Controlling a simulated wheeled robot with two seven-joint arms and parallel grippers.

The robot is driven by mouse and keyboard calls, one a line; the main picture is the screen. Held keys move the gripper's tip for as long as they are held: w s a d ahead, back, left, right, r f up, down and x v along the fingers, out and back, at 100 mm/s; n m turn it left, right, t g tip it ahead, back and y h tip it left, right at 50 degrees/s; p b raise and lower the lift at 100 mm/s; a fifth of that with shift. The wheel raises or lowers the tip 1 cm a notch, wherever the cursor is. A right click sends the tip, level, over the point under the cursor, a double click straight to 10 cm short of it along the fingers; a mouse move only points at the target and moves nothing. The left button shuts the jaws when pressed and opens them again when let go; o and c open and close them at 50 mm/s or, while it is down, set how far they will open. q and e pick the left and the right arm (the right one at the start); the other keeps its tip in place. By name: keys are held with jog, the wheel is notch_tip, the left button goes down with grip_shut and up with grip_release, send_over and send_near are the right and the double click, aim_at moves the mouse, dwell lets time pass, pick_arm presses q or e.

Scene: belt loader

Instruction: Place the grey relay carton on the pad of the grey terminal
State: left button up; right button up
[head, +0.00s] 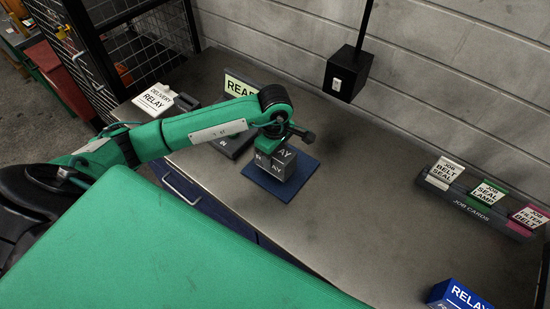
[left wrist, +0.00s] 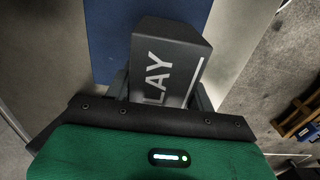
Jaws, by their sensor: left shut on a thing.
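The grey relay carton (head: 280,167) is a dark box with white lettering; it also shows in the left wrist view (left wrist: 168,60). My left gripper (head: 278,140) is shut on it from above. The carton is over the dark blue square pad (head: 306,178), which also shows in the left wrist view (left wrist: 108,35). I cannot tell whether the carton's underside touches the pad. The grey terminal (head: 233,146), with a pale screen (head: 240,87) partly hidden by my left arm, stands just left of the pad. My right gripper is not in view.
A blue relay carton (head: 458,295) is at the bottom right. A job card rack (head: 475,207) stands at the right, and a delivery card (head: 155,98) at the back left. A black post with a box (head: 347,75) rises behind. The middle of the bench is clear.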

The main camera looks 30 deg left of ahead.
pick_arm(q)
notch_tip(320, 180, down, 2)
jog(key=shift+f+p, duration=0.25)
jog(key=shift+p, duration=0.1)
jog(key=shift+f, duration=0.25)
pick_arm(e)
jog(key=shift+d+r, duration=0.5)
pick_arm(q)
jog(key=shift+f+b, duration=0.25)
jog(key=shift+b, duration=0.1)
jog(key=o, duration=1.1)
jog(key=shift+r, duration=0.1)
jog(key=shift+c, duration=0.2)
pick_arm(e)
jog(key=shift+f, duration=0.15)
